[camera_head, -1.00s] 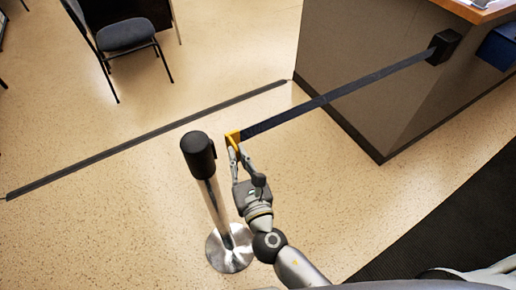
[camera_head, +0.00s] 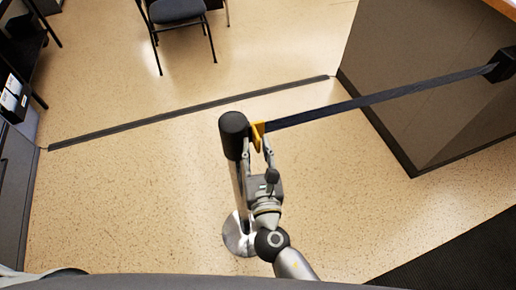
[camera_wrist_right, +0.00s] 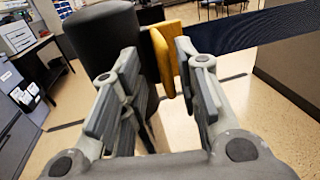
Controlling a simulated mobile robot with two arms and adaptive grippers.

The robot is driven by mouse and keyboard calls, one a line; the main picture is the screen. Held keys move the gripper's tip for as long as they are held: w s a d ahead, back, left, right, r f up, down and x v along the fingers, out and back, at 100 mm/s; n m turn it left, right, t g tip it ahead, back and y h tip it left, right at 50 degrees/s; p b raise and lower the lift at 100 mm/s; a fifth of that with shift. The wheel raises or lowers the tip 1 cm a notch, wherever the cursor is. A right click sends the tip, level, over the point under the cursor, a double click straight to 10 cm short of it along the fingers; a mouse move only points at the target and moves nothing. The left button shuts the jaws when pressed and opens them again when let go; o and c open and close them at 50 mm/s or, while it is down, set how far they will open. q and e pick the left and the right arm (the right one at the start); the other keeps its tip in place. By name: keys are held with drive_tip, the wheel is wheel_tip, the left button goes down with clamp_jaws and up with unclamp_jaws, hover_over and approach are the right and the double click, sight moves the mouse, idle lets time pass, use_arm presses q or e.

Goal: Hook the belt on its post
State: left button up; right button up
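The belt (camera_head: 380,101) is a dark blue strap stretched from a black wall unit (camera_head: 503,64) on the grey counter to a yellow end clip (camera_head: 258,137). The post has a black head (camera_head: 233,136) and a round metal base (camera_head: 238,236). It stands upright just left of the clip. In the wrist view the post head (camera_wrist_right: 102,35) is behind the left finger. I cannot tell whether clip and post touch. My left gripper is out of view.
The grey counter (camera_head: 430,80) stands at right. A dark floor strip (camera_head: 190,112) crosses behind the post. A chair (camera_head: 178,12) is at the back, a dark mat (camera_head: 460,255) at lower right. The floor around the post is clear.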

drive_tip(key=s+d, duration=0.2)
drive_tip(key=s, duration=0.9)
drive_tip(key=shift+s+d, duration=0.2)
drive_tip(key=shift+s, duration=0.2)
drive_tip(key=s+d+f+m+g+h, duration=0.1)
drive_tip(key=s+d+f+m+g, duration=0.25)
drive_tip(key=f, duration=0.85)
drive_tip(key=d+f+m+g+h, duration=0.1)
drive_tip(key=d+f+m+g, duration=0.35)
drive_tip(key=f, duration=0.75)
drive_tip(key=s+d+f+m+g+h, duration=0.15)
drive_tip(key=d+f+m, duration=0.35)
drive_tip(key=f, duration=0.7)
drive_tip(key=s+d+f+m+g, duration=0.3)
drive_tip(key=s+d+f+m, duration=0.2)
drive_tip(key=s+f+m, duration=0.3)
drive_tip(key=s+d+f+m+g, duration=0.4)
drive_tip(key=s+d+f+m, duration=0.2)
drive_tip(key=s+m, duration=0.6)
drive_tip(key=f+m, duration=0.1)
drive_tip(key=m, duration=0.1)
drive_tip(key=shift+f+m, duration=0.4)
